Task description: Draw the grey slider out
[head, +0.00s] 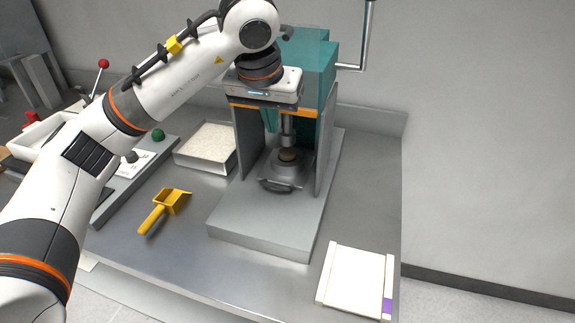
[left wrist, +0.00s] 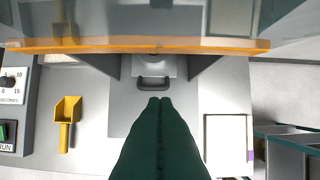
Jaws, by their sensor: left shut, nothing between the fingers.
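The grey slider (head: 284,177) lies on the press base between two upright side plates, with a dark handle at its front and a small brown round piece (head: 288,155) on it under the press rod. In the left wrist view the slider (left wrist: 153,67) and its handle (left wrist: 154,84) lie just ahead of the fingertips. My left gripper (head: 270,119) is above and in front of the slider, pointing down. In the left wrist view its dark green fingers (left wrist: 159,101) are together and empty, and appear apart from the handle. My right gripper is not in view.
The teal press (head: 313,62) has an orange-edged guard (left wrist: 110,46) close to the gripper. A yellow scoop (head: 165,207), a tray of pale material (head: 207,148) and a control panel (left wrist: 15,105) stand left. A white tray (head: 355,281) lies front right. The press base front is clear.

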